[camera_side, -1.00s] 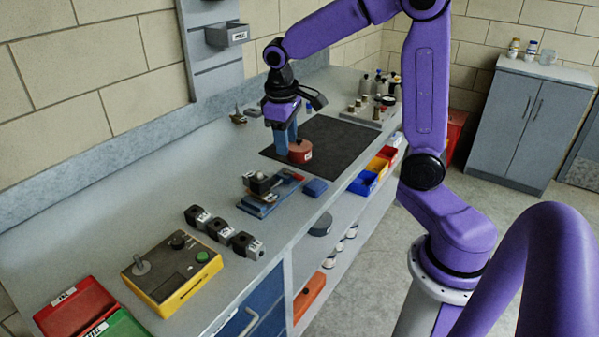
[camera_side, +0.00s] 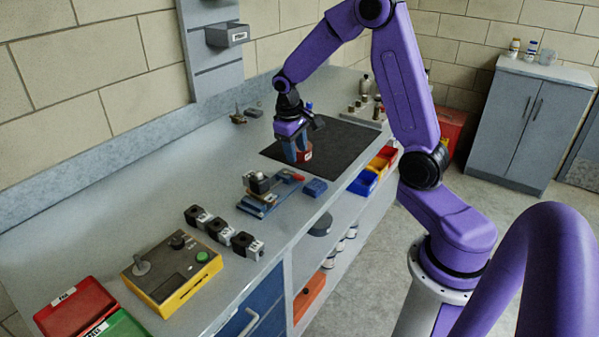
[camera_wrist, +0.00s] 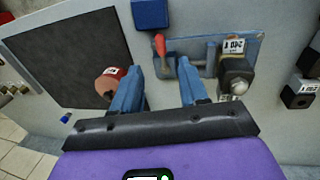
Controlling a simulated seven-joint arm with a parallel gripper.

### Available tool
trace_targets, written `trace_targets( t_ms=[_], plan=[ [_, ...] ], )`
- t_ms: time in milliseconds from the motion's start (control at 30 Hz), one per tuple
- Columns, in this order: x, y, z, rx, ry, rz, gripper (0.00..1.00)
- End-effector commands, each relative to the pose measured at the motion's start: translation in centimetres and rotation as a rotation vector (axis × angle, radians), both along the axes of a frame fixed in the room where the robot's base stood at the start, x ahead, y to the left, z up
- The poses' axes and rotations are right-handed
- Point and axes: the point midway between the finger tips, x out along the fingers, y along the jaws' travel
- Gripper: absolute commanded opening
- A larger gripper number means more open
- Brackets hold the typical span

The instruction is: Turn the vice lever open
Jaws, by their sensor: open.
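The vice (camera_side: 262,203) is a low blue fixture on the bench, with a dark block (camera_side: 259,183) at its left end. Its lever (camera_side: 293,176) has a red handle at the right end of the fixture. The wrist view shows the blue vice (camera_wrist: 203,50), the red lever handle (camera_wrist: 160,44) and the labelled dark block (camera_wrist: 236,76). My gripper (camera_side: 296,155) is open above the bench, beyond the vice and near the mat's edge. In the wrist view the handle shows ahead of and between the fingertips (camera_wrist: 160,66), apart from them.
A red cylinder (camera_side: 306,156) stands on the black mat (camera_side: 338,144), close behind my fingers. A blue block (camera_side: 315,187) sits just right of the lever. Several black labelled blocks (camera_side: 219,229) and a yellow control box (camera_side: 172,272) stand nearer the camera.

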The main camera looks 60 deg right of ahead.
Motion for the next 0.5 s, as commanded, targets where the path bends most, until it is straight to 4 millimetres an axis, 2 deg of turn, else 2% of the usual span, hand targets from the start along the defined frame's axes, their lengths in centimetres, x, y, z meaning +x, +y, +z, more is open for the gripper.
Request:
trace_targets(
  t_ms=[33, 300, 500],
  plan=[
    [-0.1, -0.2, -1.1, 0.000, 0.006, 0.001, 0.43],
    [-0.1, -1.1, -5.8, 0.000, 0.004, 0.001, 0.43],
    [0.0, -1.6, -8.0, 0.000, 0.001, 0.001, 0.43]
  ],
)
